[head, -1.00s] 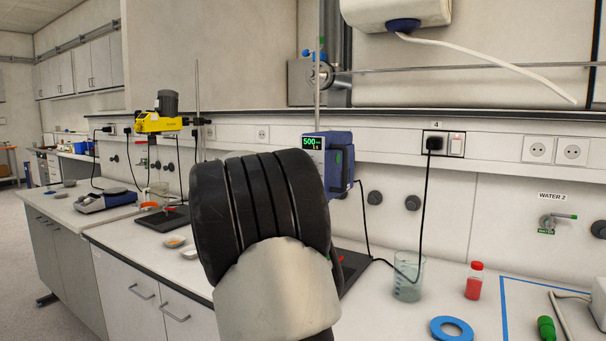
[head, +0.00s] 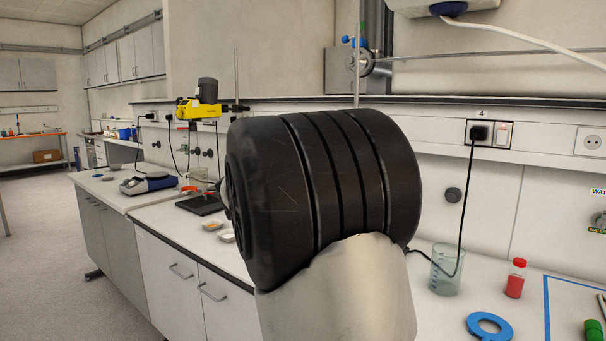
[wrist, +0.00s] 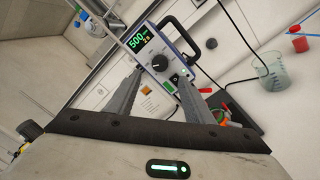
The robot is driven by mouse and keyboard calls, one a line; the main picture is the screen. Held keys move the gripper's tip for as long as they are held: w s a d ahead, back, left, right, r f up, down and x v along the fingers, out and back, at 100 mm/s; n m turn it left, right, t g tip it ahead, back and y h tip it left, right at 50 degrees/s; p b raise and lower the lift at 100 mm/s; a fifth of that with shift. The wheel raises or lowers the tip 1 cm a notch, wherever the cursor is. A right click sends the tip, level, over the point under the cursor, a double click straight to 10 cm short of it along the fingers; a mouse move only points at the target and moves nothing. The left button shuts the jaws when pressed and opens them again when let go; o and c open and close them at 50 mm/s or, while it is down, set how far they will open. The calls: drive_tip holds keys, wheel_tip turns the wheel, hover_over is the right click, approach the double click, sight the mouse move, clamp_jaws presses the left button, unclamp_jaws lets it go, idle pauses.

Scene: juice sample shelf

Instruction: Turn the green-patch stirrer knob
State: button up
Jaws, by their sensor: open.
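In the wrist view, a blue and white stirrer (wrist: 170,50) with a green "500" display appears tilted in the picture. Its round black knob (wrist: 160,63) sits on the front face below the display. My gripper (wrist: 160,77) is open and empty, its two grey fingers pointing at the stirrer's front with the knob seen between and just beyond the tips. I cannot tell whether a finger touches the stirrer. In the head view my arm hides this stirrer.
A yellow stirrer (head: 199,110) stands on a rod farther left. A glass beaker (head: 445,270), a red-capped bottle (head: 515,279) and a blue ring (head: 489,326) are on the bench at right. A black cable runs from the wall socket (head: 480,133) down behind the beaker. The floor at left is clear.

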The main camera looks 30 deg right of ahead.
drive_tip(key=v, duration=0.7)
drive_tip(key=shift+a, duration=0.4)
drive_tip(key=shift+s, duration=0.15)
drive_tip(key=s+a+f+m+g+y, duration=0.25)
drive_tip(key=s+f+m+y, duration=0.4)
drive_tip(key=s+f, duration=0.65)
drive_tip(key=s+a+f+m+y, duration=0.3)
drive_tip(key=s+a+f+y, duration=0.15)
drive_tip(key=s+a, duration=0.35)
drive_tip(key=s+a+f+m+y, duration=0.3)
drive_tip(key=s+a+y, duration=0.25)
drive_tip(key=a, duration=0.35)
wheel_tip(320, 180, up, 19)
drive_tip(key=a+p, duration=0.1)
drive_tip(key=p, duration=1.8)
drive_tip(key=shift+s+t, duration=0.3)
drive_tip(key=shift+t, duration=0.05)
